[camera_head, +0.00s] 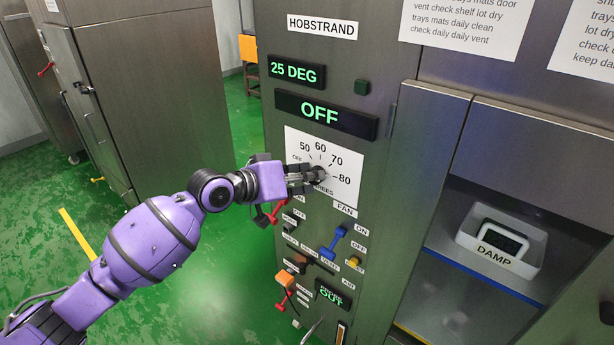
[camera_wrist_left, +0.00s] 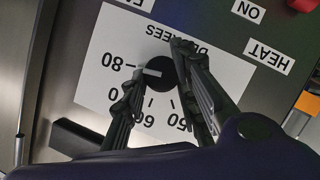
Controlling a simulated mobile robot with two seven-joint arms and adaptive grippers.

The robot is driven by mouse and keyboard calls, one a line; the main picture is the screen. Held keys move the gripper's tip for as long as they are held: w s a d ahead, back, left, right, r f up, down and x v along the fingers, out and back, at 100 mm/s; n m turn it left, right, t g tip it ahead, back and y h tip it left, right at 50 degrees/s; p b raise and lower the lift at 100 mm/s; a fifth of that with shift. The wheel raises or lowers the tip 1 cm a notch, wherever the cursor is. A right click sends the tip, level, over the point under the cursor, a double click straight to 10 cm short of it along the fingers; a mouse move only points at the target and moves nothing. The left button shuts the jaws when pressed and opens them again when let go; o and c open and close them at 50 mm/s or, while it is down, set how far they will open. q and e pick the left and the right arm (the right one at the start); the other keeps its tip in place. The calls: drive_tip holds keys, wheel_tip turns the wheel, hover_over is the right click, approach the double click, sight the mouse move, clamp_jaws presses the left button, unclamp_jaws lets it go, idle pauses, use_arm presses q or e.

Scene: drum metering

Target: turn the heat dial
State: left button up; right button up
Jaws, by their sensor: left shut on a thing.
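The heat dial is a black round knob on a white scale card (camera_head: 345,200) marked OFF, 50, 60, 70, 80 and DEGREES. My left gripper (camera_head: 318,174) reaches in from the left and covers most of the knob in the head view. In the left wrist view the dial (camera_wrist_left: 158,74) sits between the two dark fingers, which are shut on it. Its white pointer mark lies roughly toward the 80 label. My right gripper is not in view.
Green displays read 25 DEG (camera_head: 297,72) and OFF (camera_head: 320,114). Below the card are a red lever (camera_head: 273,213), a blue fan lever (camera_head: 334,242) and an orange-topped lever (camera_head: 285,281). On the right, a white tray labelled DAMP (camera_head: 530,268) stands in an open bay.

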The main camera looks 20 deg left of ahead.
use_arm(q)
drive_tip(key=shift+d+r, duration=0.2)
drive_tip(key=shift+r, duration=0.25)
drive_tip(key=o, duration=0.9)
drive_tip(key=shift+o, duration=0.6)
drive_tip(key=shift+s+d, duration=0.1)
drive_tip(key=shift+d, duration=0.05)
drive_tip(key=shift+f, duration=0.1)
drive_tip(key=shift+f, duration=0.15)
drive_tip(key=shift+a, duration=0.2)
drive_tip(key=v, duration=1.2)
